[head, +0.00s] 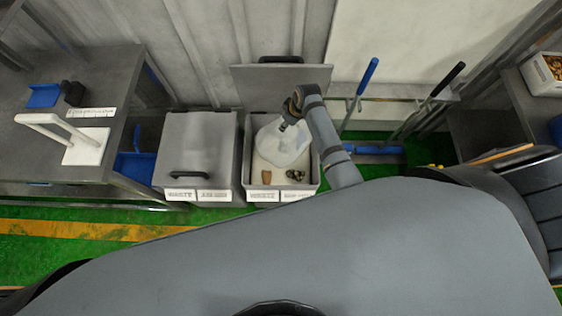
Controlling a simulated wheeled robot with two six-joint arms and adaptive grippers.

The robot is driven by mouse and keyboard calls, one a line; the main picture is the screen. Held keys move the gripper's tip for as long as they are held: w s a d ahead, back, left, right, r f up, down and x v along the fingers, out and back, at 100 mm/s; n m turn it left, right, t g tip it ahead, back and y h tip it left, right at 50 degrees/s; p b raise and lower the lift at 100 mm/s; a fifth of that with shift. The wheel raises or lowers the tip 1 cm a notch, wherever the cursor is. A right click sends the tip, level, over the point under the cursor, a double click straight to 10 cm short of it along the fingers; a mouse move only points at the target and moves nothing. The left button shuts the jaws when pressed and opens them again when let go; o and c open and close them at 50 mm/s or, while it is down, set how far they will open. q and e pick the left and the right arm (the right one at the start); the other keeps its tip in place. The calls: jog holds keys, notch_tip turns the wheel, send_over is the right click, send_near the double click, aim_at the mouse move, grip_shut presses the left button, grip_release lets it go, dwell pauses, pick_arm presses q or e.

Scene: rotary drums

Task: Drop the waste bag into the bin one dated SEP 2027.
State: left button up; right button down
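A pale, translucent waste bag (283,148) is inside the open grey bin (312,187), with the hinged lid (258,86) raised behind it. My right gripper (283,126) points down at the top of the bag. Its fingers are too small to tell whether they grip it. To the left stands a second grey bin (200,140) with its lid shut and a dark handle on it. Both bins carry white labels on the front; the dates are too small to read. My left gripper is not in view.
A grey bench (60,170) with a white stand (85,150) is at the left. Brown and dark scraps (295,175) lie in the open bin. A crate (545,75) sits far right.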

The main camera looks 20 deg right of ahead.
jog(key=shift+w+a+r+n, duration=0.25)
jog(key=shift+w+n, duration=0.2)
jog(key=shift+n, duration=0.25)
notch_tip(320, 180, down, 6)
jog(key=b, duration=0.6)
jog(key=shift+f, duration=0.1)
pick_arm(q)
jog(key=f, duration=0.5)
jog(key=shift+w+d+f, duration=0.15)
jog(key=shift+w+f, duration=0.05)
pick_arm(e)
jog(key=c, duration=0.7)
grip_release()
jog(key=shift+s, duration=0.25)
jog(key=v, duration=1.2)
jog(key=shift+d, duration=0.2)
